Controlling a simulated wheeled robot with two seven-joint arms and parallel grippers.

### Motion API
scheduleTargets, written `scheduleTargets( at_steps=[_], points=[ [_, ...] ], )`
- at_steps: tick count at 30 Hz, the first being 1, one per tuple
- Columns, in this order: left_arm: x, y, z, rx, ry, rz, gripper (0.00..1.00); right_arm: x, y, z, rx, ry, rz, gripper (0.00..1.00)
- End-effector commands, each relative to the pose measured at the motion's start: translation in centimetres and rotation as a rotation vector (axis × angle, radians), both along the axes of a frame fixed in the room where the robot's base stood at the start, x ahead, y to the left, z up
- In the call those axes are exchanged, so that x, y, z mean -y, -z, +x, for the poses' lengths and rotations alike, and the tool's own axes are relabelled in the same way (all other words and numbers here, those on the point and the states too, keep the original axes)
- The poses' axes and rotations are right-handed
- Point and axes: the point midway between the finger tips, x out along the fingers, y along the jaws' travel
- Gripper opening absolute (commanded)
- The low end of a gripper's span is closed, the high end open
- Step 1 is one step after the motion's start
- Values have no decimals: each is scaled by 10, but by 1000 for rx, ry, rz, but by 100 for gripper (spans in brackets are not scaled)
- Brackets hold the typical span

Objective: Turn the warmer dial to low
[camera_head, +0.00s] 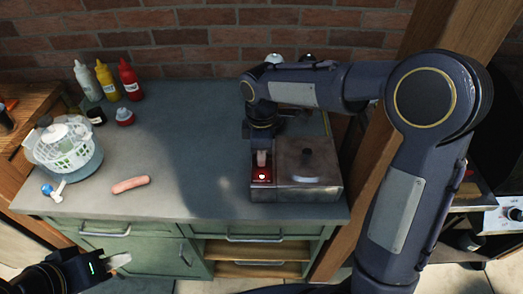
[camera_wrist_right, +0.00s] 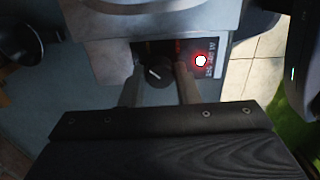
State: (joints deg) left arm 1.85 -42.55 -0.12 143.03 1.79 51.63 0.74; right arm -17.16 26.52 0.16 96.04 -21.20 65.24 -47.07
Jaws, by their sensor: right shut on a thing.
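The warmer (camera_head: 310,188) is a metal box with a lidded top, standing at the right end of the counter. Its front panel shows red light around the dial area. In the right wrist view the warmer dial (camera_wrist_right: 157,73) is a round black knob with a white pointer mark, tilted toward the upper left. My right gripper (camera_head: 262,158) reaches down to the panel, its two fingers (camera_wrist_right: 158,88) on either side of the dial and shut on it. The fingers hide the dial in the head view. My left gripper (camera_head: 118,261) hangs in front of the counter, away from the warmer; its finger gap is unclear.
A sausage (camera_head: 131,184), a white basket (camera_head: 62,145), and white, yellow and red bottles (camera_head: 131,80) are on the left half of the counter (camera_head: 200,150). The counter's middle is clear. A wooden post (camera_head: 345,215) stands right of the warmer.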

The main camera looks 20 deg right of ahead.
Motion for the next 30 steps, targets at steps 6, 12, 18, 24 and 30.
scheduleTargets(
  at_steps=[6, 12, 18, 24, 30],
  points=[
    [0, 0, 0, 0, 0, 0, 36, 0, -1, 0, 2, 136, 1, 6],
    [0, 1, 0, 0, 0, 0, 36, 0, -1, 1, 2, 214, 1, 6],
    [0, 1, 0, 0, 0, 0, 36, 0, -1, 1, 2, 247, 1, 6],
    [0, 1, 0, 0, 0, 0, 36, 0, -1, 1, 3, 252, 1, 6],
    [0, 1, 0, 0, 0, 0, 36, 0, -1, 1, 3, 251, 1, 6]
  ],
)
